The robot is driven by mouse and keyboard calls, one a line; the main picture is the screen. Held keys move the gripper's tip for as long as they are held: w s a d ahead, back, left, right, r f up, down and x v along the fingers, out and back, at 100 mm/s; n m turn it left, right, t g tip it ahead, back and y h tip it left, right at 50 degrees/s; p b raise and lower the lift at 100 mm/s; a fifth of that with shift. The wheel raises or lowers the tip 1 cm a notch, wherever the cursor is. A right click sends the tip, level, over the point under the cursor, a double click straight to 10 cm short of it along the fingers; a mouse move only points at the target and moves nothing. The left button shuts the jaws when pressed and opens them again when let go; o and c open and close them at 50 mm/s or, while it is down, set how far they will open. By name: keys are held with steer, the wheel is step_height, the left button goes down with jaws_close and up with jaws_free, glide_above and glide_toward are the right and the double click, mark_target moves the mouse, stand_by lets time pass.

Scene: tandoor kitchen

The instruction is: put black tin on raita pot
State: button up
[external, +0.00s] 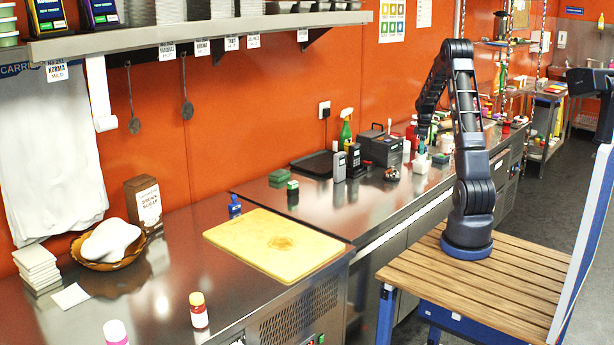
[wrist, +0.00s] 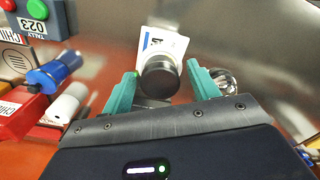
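A round black-topped thing (wrist: 158,78), which looks like the black tin, shows between my fingers in the wrist view. My gripper (wrist: 161,90) is open, with a teal finger on each side of it and a visible gap to each. In the external view my gripper (external: 422,146) points down over the far counter, close above a small white thing (external: 420,163). The tin is not clear there. I cannot tell which thing is the raita pot.
In the wrist view a blue bottle (wrist: 56,70), a white cylinder (wrist: 66,103) and a red box (wrist: 22,112) crowd the left; a shiny metal or glass thing (wrist: 226,80) is beside the right finger. In the external view a dark box (external: 381,148) stands left of the gripper.

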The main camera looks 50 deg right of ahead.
step_height(320, 180, up, 12)
steer(key=a+r+m, duration=0.1)
steer(key=a+r, duration=0.6)
steer(key=a, duration=0.7)
steer(key=s+a+r+m+t, duration=0.1)
steer(key=s+a+r, duration=0.2)
steer(key=a, duration=0.5)
steer(key=s+a+r+m+t, duration=0.1)
steer(key=s+a+r, duration=0.1)
steer(key=a, duration=0.6)
steer(key=s+a+f+m+t, duration=0.2)
steer(key=s+a, duration=1.6)
steer(key=shift+s+a+t, duration=0.3)
steer(key=shift+s+a, duration=0.05)
steer(key=shift+s, duration=0.05)
